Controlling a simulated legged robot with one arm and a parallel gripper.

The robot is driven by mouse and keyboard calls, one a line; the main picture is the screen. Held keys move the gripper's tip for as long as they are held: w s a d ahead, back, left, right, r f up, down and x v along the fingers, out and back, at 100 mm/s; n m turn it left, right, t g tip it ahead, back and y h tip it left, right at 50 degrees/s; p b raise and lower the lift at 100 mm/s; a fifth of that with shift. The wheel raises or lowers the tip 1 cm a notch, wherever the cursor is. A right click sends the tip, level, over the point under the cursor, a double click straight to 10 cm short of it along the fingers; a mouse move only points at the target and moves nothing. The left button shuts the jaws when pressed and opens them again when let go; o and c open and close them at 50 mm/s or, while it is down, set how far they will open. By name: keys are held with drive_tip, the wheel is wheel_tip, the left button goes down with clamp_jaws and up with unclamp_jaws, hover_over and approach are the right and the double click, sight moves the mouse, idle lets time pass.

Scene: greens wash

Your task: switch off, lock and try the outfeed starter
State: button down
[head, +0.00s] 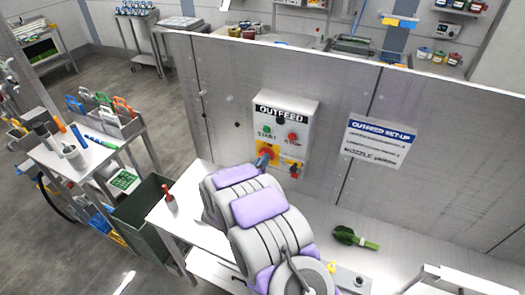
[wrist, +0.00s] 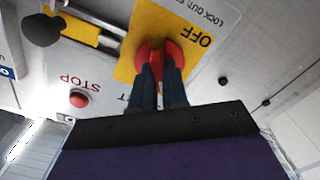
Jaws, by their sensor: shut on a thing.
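The outfeed starter (head: 283,112) is a grey box labelled OUTFEED on an upright metal panel. It has a green START button (head: 267,130) and a red STOP button (head: 292,137), which also shows in the upside-down wrist view (wrist: 79,99). Below them is a yellow plate (wrist: 137,62) marked OFF with a red rotary handle (wrist: 171,54). My gripper (wrist: 160,70) is shut on this handle, its dark fingers on either side. The handle's exact setting is hard to tell. Beside the plate is a yellow slide bar (wrist: 75,29) with a black knob (wrist: 42,29).
A set-up sign (head: 378,143) hangs right of the starter. A green leafy bunch (head: 355,238) lies on the metal surface below. A side table (head: 85,160) holds racks of coloured items.

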drive_tip(key=shift+a+f+n+p, duration=0.1)
drive_tip(key=shift+n+p, duration=2.25)
drive_tip(key=shift+n, duration=0.3)
drive_tip(key=shift+a+n+p, duration=0.1)
drive_tip(key=shift+n+p, duration=2.2)
drive_tip(key=shift+n, duration=0.35)
drive_tip(key=c, duration=1.6)
unclamp_jaws()
drive_tip(key=shift+f, duration=0.1)
drive_tip(key=o, duration=0.5)
drive_tip(key=shift+w+a+f, duration=0.1)
drive_tip(key=shift+w+a, duration=0.05)
drive_tip(key=shift+a, duration=0.1)
drive_tip(key=shift+c, duration=0.2)
drive_tip(key=shift+d, duration=0.1)
